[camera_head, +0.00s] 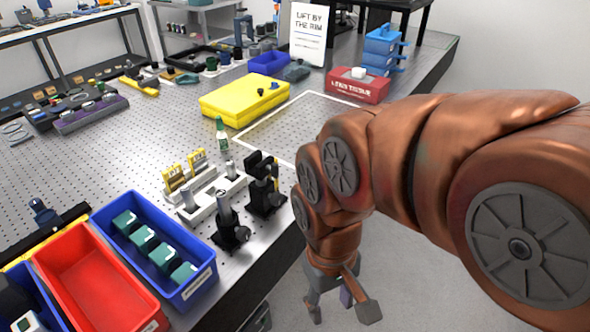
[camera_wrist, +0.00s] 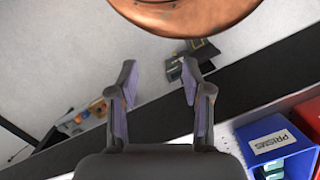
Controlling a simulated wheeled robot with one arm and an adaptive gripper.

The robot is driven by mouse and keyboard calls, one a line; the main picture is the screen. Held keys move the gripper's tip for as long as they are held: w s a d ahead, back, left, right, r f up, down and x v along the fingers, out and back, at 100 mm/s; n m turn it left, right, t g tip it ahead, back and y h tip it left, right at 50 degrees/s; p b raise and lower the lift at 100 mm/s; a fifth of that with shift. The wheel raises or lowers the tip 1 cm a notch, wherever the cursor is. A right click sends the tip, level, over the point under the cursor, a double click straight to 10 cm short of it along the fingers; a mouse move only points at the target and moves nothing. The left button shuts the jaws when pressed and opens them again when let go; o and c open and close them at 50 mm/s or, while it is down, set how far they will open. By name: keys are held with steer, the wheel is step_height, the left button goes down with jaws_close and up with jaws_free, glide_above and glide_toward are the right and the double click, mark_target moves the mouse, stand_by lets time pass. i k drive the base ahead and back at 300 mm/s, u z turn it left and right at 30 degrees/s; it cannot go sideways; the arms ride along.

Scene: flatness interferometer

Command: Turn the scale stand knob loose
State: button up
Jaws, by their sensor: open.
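Two upright yellow scales (camera_head: 185,172) stand at a white base (camera_head: 213,200) near the table's front edge. Beside them are a black post stand (camera_head: 229,225) and a black stand with a dark head (camera_head: 262,185). Which small part is the scale stand knob is too small to tell. My gripper (camera_head: 342,300) hangs beyond the table edge, to the right of and nearer than these stands, over the floor. In the wrist view its two fingers (camera_wrist: 158,85) are spread with nothing between them. The scales do not show clearly there.
A blue bin (camera_head: 205,285) of teal blocks and a red bin (camera_head: 90,285) stand at the table's front left. A yellow case (camera_head: 245,100) and a red box (camera_head: 357,88) are further back. A white-outlined area (camera_head: 290,125) of the perforated table is clear.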

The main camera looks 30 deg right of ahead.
mark_target(277, 198)
steer(key=z, duration=1.35)
steer(key=k, duration=1.5)
steer(key=u, duration=1.3)
steer(key=i, duration=0.45)
